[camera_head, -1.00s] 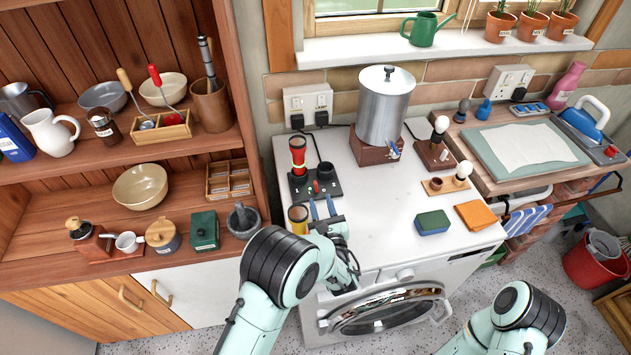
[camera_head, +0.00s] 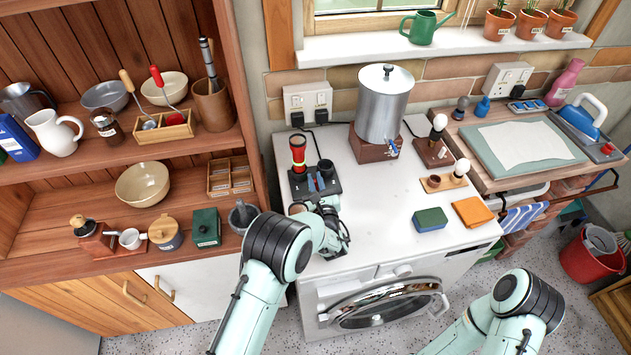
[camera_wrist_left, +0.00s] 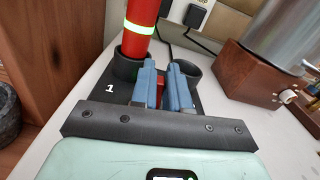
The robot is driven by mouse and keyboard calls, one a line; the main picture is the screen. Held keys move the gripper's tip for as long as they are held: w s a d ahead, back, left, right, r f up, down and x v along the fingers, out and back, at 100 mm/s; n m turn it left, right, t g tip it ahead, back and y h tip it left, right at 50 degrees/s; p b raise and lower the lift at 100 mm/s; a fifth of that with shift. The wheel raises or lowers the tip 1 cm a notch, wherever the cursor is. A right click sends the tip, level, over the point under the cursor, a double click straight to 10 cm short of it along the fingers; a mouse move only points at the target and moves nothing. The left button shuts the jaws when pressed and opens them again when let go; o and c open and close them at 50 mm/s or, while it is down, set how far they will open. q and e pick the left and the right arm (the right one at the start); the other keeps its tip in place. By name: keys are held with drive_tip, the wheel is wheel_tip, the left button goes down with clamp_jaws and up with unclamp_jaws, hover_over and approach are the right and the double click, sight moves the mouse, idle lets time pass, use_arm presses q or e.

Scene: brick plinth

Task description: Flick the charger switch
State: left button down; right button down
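The charger (camera_head: 335,187) is a black block on the white worktop with two round cups. A red torch (camera_head: 298,153) with a pale band stands in its left cup, which is marked 1 in the left wrist view; the right cup is empty. A small red switch (camera_wrist_left: 160,92) shows between the blue fingers of my left gripper (camera_wrist_left: 162,66). The fingers are slightly apart, over the charger's top; I cannot tell whether they touch the switch. In the head view the left gripper (camera_head: 316,182) covers the switch. My right gripper is out of view.
A metal urn on a wooden base (camera_head: 376,148) stands right of the charger. A green-and-blue sponge (camera_head: 430,220) and an orange cloth (camera_head: 472,212) lie farther right. The wooden dresser (camera_head: 262,190) is close on the left. The worktop's middle is clear.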

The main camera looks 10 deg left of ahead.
use_arm(q)
drive_tip(key=shift+w+d+m, duration=0.1)
drive_tip(key=shift+d+m, duration=0.2)
drive_tip(key=shift+m, duration=0.6)
drive_tip(key=shift+w+d+m, duration=0.1)
drive_tip(key=shift+d+m, duration=0.05)
drive_tip(key=shift+m, duration=0.45)
drive_tip(key=c, duration=1.2)
unclamp_jaws()
